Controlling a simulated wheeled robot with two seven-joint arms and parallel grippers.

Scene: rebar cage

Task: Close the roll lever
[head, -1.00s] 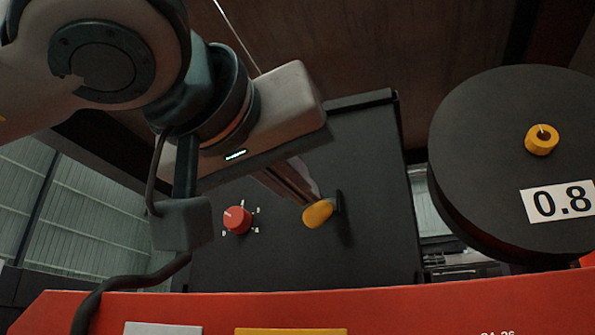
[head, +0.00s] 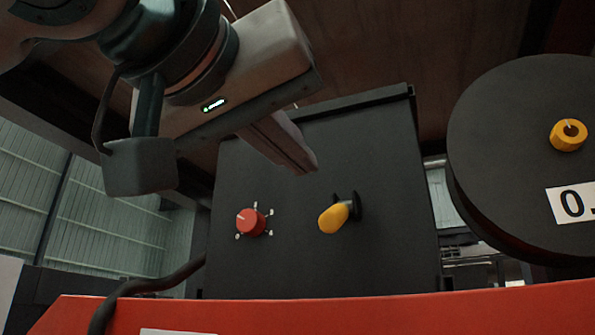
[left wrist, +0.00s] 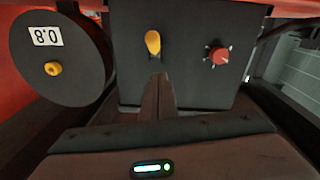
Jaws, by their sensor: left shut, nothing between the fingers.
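The roll lever has a yellow handle (head: 334,217) on a black mount, on the front of a dark panel box (head: 300,262). In the head view the handle points toward me and slightly down to the left. The handle also shows in the left wrist view (left wrist: 153,42), just beyond the fingertips. My left gripper (head: 308,168) is shut and empty, above and a little left of the lever, and looks apart from it. The fingers also show together in the left wrist view (left wrist: 158,80). My right gripper is in neither view.
A red knob (head: 250,222) with white marks sits left of the lever on the same panel. A large black disc (head: 500,150) with a yellow hub (head: 568,135) and a number label stands at the right. A red machine edge (head: 340,312) runs along the bottom.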

